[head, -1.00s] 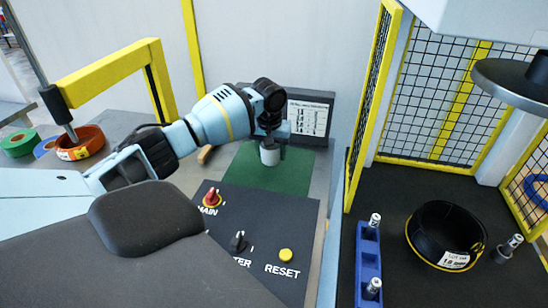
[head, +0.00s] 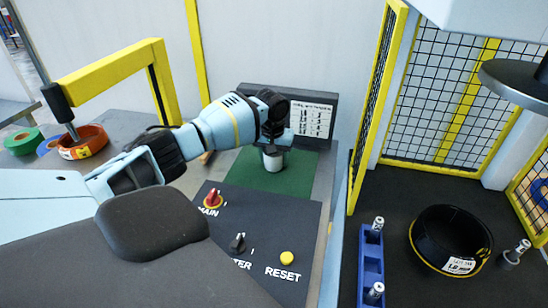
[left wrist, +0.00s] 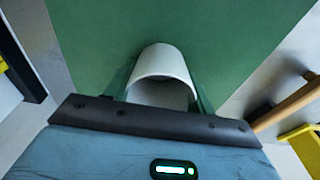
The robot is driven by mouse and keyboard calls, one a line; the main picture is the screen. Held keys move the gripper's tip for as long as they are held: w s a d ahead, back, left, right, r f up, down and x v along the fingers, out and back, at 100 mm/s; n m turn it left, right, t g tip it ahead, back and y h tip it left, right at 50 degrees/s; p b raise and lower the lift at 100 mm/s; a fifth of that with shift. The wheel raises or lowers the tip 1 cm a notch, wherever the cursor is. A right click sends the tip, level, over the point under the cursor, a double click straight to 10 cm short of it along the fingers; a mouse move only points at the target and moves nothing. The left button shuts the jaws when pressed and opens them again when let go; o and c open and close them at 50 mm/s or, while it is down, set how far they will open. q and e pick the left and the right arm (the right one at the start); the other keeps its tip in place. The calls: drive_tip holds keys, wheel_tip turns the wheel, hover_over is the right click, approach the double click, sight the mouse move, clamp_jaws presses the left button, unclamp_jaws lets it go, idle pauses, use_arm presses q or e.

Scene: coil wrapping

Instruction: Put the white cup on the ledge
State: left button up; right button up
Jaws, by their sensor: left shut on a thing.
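The white cup (head: 272,162) is in my left gripper (head: 272,149), over or on the green mat (head: 250,171) behind the control panel. I cannot tell whether its base touches the mat. In the left wrist view the cup (left wrist: 163,66) shows as a pale rounded shell with its open rim toward the camera. The left gripper (left wrist: 165,95) is shut on it, one finger at each side. The green surface (left wrist: 230,40) lies beyond it. No surface is clearly marked as the ledge. My right gripper is not in view.
The control panel (head: 262,225) with a red knob (head: 213,197) and yellow button (head: 287,258) stands in front of the mat. A sign (head: 311,120) stands behind. A yellow mesh fence (head: 377,110) is to the right. Tape rolls (head: 85,142) lie left.

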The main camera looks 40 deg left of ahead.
use_arm(q)
drive_tip(key=shift+f, duration=0.1)
drive_tip(key=o, duration=1)
drive_tip(key=shift+f, duration=0.1)
drive_tip(key=r, duration=0.4)
drive_tip(key=s+r+p, duration=0.1)
drive_tip(key=r, duration=0.7)
drive_tip(key=shift+s+d+r, duration=0.15)
drive_tip(key=shift+d, duration=0.2)
drive_tip(key=shift+o, duration=0.4)
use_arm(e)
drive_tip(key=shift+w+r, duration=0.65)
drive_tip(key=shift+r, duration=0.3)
